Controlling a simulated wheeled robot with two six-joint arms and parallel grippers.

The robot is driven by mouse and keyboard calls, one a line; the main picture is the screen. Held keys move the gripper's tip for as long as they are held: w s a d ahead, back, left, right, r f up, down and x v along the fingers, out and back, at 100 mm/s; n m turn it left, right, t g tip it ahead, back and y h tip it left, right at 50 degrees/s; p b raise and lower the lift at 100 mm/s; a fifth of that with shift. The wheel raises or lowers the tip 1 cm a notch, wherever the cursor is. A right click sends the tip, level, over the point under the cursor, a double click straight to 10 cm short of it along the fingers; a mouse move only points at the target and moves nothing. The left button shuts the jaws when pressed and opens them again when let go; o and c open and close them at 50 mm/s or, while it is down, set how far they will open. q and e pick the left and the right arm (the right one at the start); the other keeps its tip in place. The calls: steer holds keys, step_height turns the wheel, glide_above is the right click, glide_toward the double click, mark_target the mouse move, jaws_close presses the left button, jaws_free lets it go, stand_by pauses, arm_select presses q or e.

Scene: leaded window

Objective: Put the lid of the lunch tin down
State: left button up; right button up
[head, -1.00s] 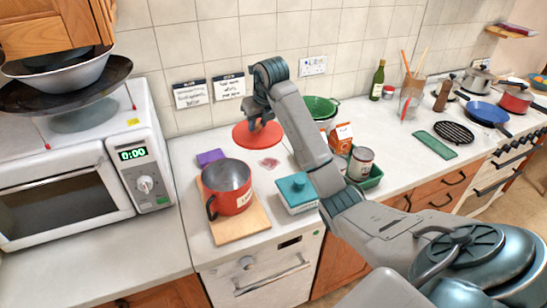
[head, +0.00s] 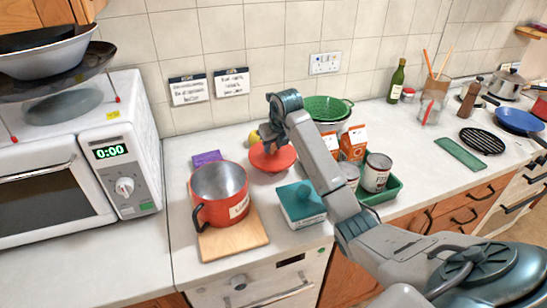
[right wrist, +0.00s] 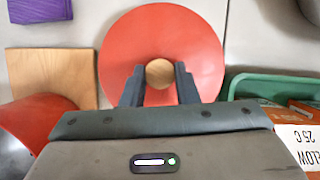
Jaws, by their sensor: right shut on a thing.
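The round red lid (head: 283,159) has a wooden knob, which shows in the right wrist view (right wrist: 159,73). My right gripper (head: 268,143) is shut on this knob from above. The lid is at or just above the counter; I cannot tell whether it touches. The red tin (head: 221,195) stands open on a wooden board, left of the lid and nearer to me. My left gripper is not in view.
A white box with a teal lid (head: 301,197) stands right of the wooden board (head: 240,243). A purple block (head: 206,158) lies left of the red lid. A green tray (head: 388,191) with cans and cartons is to the right. A microwave (head: 75,150) stands at left.

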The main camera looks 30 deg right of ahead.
mark_target(273, 154)
steer(key=shift+a+f, duration=0.1)
steer(key=shift+f, duration=0.65)
step_height(273, 154, down, 3)
steer(key=shift+r+p, duration=0.2)
steer(key=shift+p, duration=0.45)
steer(key=shift+f, duration=0.4)
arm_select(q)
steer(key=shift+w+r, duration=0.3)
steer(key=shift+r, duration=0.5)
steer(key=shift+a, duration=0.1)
arm_select(e)
steer(key=shift+f, duration=0.1)
steer(key=o, duration=1)
steer(key=shift+c, duration=0.2)
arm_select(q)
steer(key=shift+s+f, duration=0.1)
